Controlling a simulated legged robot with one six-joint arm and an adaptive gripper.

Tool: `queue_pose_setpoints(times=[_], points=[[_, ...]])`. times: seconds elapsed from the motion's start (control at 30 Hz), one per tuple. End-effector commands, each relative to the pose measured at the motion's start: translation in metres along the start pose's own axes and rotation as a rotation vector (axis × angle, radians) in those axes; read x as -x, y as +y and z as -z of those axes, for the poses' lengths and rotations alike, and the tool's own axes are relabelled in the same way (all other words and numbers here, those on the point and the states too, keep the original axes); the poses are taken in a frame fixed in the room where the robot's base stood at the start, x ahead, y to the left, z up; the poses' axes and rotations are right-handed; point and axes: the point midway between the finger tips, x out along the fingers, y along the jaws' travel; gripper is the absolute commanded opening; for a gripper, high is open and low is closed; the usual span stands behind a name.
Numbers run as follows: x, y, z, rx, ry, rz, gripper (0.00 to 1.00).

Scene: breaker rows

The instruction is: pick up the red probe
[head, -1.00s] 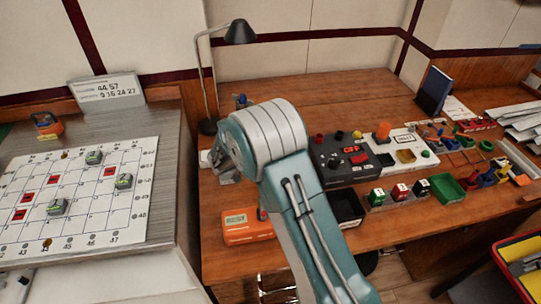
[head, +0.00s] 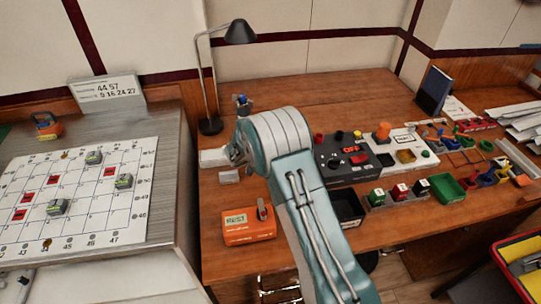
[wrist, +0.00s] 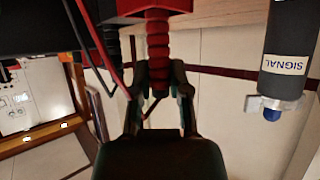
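The red probe (wrist: 158,45), a ribbed red handle, runs down from a red block-like part (wrist: 150,8) at the top of the wrist view. My gripper (wrist: 161,73) has its dark fingers drawn in on both sides of the lower handle. They appear closed on it, though the contact is dark. In the head view, my arm hides most of the gripper and the probe.
A dark cylinder labelled SIGNAL (wrist: 286,45) stands close on the right of the wrist view. In the head view, an orange meter (head: 249,225), a black lamp (head: 238,33), and a black control box (head: 350,158) stand around my arm. The back of the desk is clear.

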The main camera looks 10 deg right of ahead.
Motion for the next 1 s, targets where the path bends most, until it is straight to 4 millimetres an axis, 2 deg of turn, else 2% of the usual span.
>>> queue_pose_setpoints(times=[0.37,0.53,0.67,1.0], points=[[0.0,0.0,0.001,0.0,-0.001,0.0,0.0],[0.006,0.0,0.011,0.0,0.001,0.001,0.0],[0.015,0.0,0.027,-0.002,0.002,0.001,0.0],[0.053,0.022,0.05,-0.001,0.001,0.002,0.0]])
